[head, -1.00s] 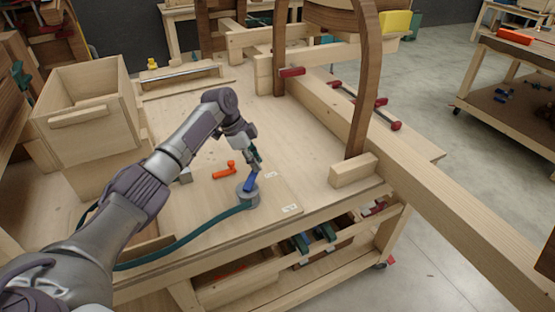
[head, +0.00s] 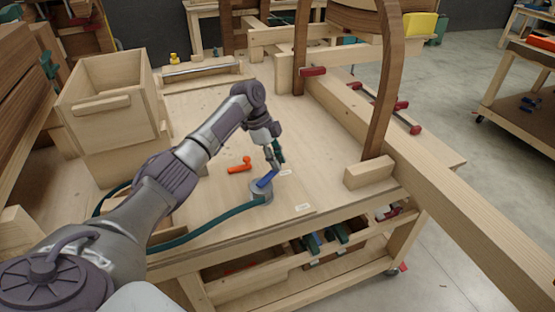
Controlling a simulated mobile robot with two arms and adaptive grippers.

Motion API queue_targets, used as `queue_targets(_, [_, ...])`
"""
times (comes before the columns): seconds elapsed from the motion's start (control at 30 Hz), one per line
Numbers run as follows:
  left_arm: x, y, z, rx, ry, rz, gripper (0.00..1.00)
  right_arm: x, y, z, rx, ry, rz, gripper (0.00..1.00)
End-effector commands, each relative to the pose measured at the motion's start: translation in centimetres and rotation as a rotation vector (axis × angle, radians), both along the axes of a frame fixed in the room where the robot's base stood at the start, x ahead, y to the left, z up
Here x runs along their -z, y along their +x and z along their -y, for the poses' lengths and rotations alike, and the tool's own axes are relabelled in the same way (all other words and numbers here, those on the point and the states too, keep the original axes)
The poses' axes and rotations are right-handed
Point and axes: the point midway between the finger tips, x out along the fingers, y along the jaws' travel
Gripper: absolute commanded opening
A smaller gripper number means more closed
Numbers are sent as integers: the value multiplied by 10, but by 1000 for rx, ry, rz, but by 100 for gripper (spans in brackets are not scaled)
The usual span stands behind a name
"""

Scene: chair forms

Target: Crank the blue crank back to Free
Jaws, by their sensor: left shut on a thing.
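The blue crank (head: 266,180) sits on top of a round grey base (head: 260,196) near the front of the wooden bench. My left gripper (head: 273,164) comes down from above and is shut on the crank's upper right end. Two small white labels lie on the board, one beside the crank (head: 285,173) and one nearer the front edge (head: 303,207). Their lettering is too small to read. The gripper partly hides the crank's end. My right gripper is not in view.
A teal hose (head: 208,229) runs left from the grey base. An orange handle (head: 239,166) lies behind the crank, close to my left arm. A wooden box (head: 108,107) stands at left. A chair frame with red clamps (head: 312,72) fills the right side.

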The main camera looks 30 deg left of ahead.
Motion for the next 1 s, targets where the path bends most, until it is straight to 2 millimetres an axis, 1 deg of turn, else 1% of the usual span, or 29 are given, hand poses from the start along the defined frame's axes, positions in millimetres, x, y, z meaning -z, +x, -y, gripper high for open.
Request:
queue_targets(0.03, [-2, 1, 1, 0, -3, 4, 0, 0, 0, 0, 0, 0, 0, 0])
queue_targets(0.07, [-2, 1, 1, 0, -3, 4, 28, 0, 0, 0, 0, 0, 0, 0])
queue_targets(0.2, [-1, 1, 1, -1, -2, 3, 52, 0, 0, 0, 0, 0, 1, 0])
queue_targets(0.23, [-1, 1, 1, -1, -3, 2, 54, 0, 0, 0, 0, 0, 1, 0])
queue_targets(0.5, [-1, 0, 0, -1, -1, 1, 54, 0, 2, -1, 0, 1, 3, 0])
queue_targets(0.63, [-10, 0, -4, -2, 0, 3, 54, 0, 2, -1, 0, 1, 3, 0])
queue_targets(0.77, [-30, -1, -12, -2, 0, 5, 54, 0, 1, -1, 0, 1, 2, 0])
queue_targets(1.0, [-78, -4, -31, -2, -1, 5, 54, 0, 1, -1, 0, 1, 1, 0])
